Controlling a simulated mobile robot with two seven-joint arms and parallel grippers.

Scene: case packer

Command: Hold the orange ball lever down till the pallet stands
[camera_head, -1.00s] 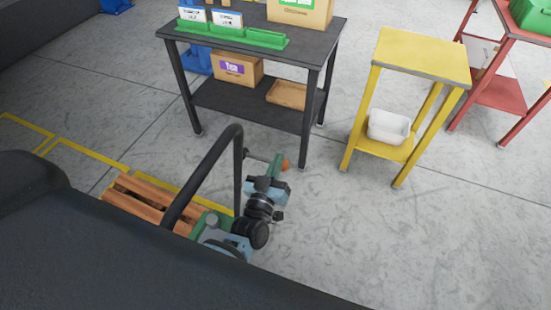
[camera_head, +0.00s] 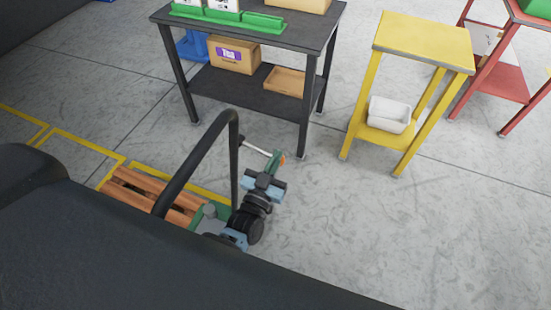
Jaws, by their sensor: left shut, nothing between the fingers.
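The orange ball (camera_head: 282,158) is at the end of a thin grey lever rod (camera_head: 257,149), right of a black tube handle (camera_head: 235,165). My left gripper (camera_head: 276,164) is shut and empty, with its green fingertips at the ball. They partly cover it, and I cannot tell whether they touch it. The wooden pallet (camera_head: 150,193) lies low at the left, beyond my dark body, partly hidden by the handle. My right gripper is not in view.
A black table (camera_head: 262,100) with boxes and green trays stands ahead. A yellow stand (camera_head: 425,45) with a white bin (camera_head: 389,114) and a red stand (camera_head: 497,80) are to the right. Yellow floor lines (camera_head: 80,147) run by the pallet.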

